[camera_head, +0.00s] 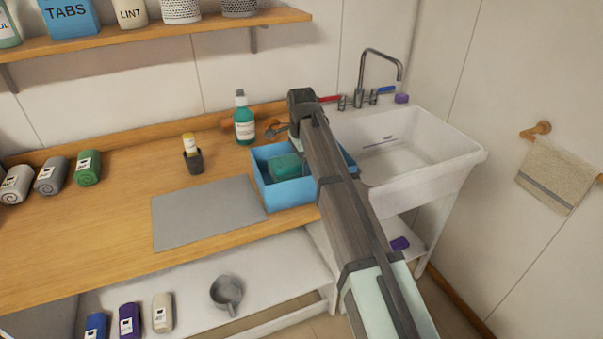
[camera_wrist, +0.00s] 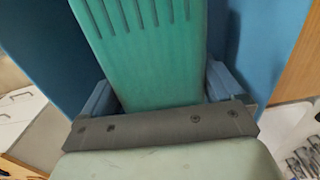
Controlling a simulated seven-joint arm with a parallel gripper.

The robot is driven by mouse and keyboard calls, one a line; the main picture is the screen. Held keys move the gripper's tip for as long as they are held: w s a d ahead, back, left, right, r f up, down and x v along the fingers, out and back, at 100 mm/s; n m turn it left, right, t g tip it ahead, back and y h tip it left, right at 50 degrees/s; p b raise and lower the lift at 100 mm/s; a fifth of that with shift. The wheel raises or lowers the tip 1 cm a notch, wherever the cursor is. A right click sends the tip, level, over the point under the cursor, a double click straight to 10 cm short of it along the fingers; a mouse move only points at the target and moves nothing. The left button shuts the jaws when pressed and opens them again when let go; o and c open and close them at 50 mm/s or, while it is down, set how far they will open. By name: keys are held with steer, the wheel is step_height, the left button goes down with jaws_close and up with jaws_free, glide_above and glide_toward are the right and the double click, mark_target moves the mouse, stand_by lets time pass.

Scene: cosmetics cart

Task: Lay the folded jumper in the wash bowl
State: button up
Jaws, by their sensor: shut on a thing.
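The folded jumper (camera_head: 287,167) is teal green and sits within the walls of the blue rectangular wash bowl (camera_head: 291,195) on the wooden counter. In the wrist view the jumper (camera_wrist: 150,50), with ribbed lines near its top, fills the space between the two blue-grey fingers of my gripper (camera_wrist: 160,92), which is shut on it. Blue bowl walls (camera_wrist: 268,45) show on both sides in the wrist view. My arm hides the gripper and the bowl's right part in the head view. I cannot tell whether the jumper touches the bowl's floor.
A white sink (camera_head: 420,145) with a tap stands right of the bowl. A green bottle (camera_head: 244,125) stands behind it. A grey mat (camera_head: 207,212) lies to its left, with a dark holder (camera_head: 193,162) and rolled towels (camera_head: 88,168) farther left. A shelf (camera_head: 160,36) hangs above.

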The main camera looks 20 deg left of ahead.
steer(key=shift+f, duration=1.55)
steer(key=shift+f, duration=0.15)
steer(key=o, duration=0.9)
steer(key=shift+o, duration=0.2)
step_height(320, 180, up, 12)
steer(key=shift+r, duration=0.15)
steer(key=shift+d, duration=0.1)
